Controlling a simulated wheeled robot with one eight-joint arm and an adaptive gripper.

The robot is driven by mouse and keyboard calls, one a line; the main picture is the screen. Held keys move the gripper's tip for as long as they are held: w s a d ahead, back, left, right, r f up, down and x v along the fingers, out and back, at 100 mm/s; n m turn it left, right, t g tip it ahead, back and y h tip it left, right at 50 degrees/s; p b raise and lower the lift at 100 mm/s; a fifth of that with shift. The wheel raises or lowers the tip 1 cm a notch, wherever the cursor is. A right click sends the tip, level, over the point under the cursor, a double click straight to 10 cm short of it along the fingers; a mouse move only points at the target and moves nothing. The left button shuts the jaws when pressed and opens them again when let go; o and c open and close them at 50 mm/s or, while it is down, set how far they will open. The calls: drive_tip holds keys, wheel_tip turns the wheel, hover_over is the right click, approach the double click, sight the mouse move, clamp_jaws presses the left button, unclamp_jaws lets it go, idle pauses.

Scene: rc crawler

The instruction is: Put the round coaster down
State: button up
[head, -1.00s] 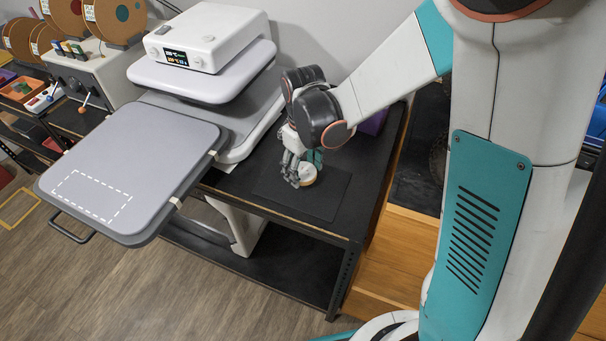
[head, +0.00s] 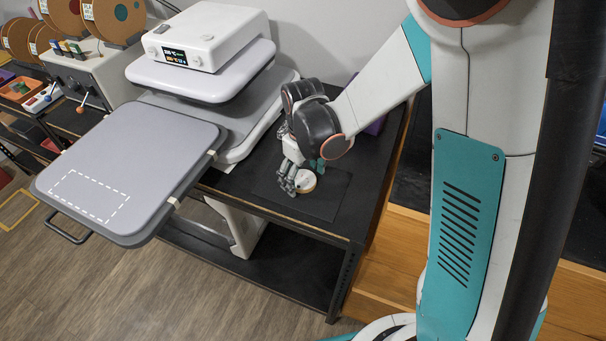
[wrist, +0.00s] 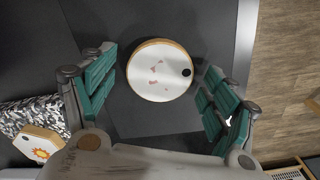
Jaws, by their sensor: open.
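The round coaster (wrist: 158,82) has a white top with faint pink marks, a dark spot near its edge and a light wooden rim. It lies flat on a dark mat (head: 325,200) on the black table, and the mat also shows in the wrist view (wrist: 135,125). My gripper (wrist: 155,90) is open, with its teal finger pads to the left and right of the coaster and a gap on both sides. In the head view my gripper (head: 300,180) is low over the mat, and the coaster (head: 306,182) is partly hidden behind a finger.
A heat press (head: 205,45) with a grey pulled-out platen (head: 150,130) stands left of the mat. Another item with a sun print (wrist: 36,143) lies at lower left in the wrist view, by a speckled black-and-white piece (wrist: 35,108). The table's front edge is close to the mat.

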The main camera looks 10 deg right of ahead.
sight(303, 179)
wheel_tip(303, 179, up, 12)
drive_tip(key=p, duration=0.3)
drive_tip(key=s+d+r+m+t, duration=0.3)
drive_tip(key=s+d+r, duration=0.2)
drive_tip(key=s, duration=0.2)
drive_tip(key=s+d+r+m+t, duration=0.3)
drive_tip(key=s+r, duration=0.3)
drive_tip(key=s, duration=0.2)
drive_tip(key=shift+d+r+m+t, duration=0.2)
drive_tip(key=shift+d+m+t, duration=0.3)
drive_tip(key=shift+d, duration=0.4)
